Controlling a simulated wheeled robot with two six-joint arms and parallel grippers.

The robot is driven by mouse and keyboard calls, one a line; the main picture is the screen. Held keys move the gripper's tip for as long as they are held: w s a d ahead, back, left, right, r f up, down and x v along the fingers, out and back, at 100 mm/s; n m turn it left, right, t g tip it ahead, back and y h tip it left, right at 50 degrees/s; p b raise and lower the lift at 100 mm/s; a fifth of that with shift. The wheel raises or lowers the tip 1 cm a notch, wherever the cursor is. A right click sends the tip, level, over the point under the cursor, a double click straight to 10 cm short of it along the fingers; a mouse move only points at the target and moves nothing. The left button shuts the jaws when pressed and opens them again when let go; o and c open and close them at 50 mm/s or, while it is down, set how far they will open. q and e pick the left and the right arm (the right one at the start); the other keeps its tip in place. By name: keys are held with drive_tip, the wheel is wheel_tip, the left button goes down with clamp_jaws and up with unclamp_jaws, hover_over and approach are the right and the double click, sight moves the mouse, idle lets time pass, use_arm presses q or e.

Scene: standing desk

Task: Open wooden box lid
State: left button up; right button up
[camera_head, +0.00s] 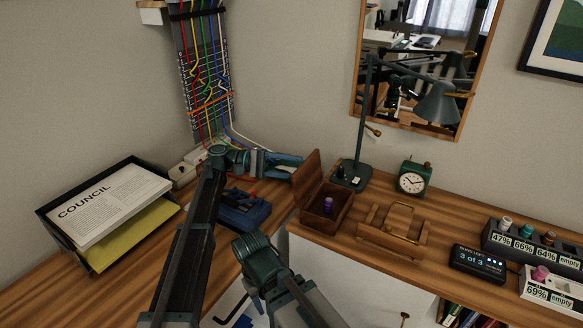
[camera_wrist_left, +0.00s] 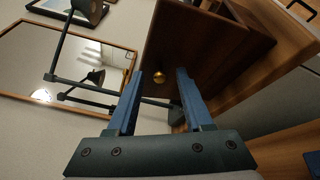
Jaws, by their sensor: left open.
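The wooden box (camera_head: 337,212) stands on the desk with its lid (camera_head: 307,180) raised, roughly upright on the box's left side. A small purple object (camera_head: 328,205) shows inside. My left gripper (camera_head: 298,161) is at the upper left of the lid, on its outer face. In the left wrist view the dark brown lid (camera_wrist_left: 190,45) faces me, and its round brass knob (camera_wrist_left: 160,76) appears between the tips of my open left fingers (camera_wrist_left: 161,73). I cannot tell whether a finger touches the lid. My right arm shows at the bottom middle; its finger state is unclear.
A lamp (camera_head: 352,172) and a clock (camera_head: 413,178) stand behind. A blue organizer (camera_head: 243,211) lies below my left wrist. A paper tray (camera_head: 95,250) is at left. A display (camera_head: 478,262) is at right.

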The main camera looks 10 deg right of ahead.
use_arm(q)
drive_tip(key=v, duration=1.3)
drive_tip(key=shift+w+a, duration=0.2)
drive_tip(key=shift+a, duration=0.1)
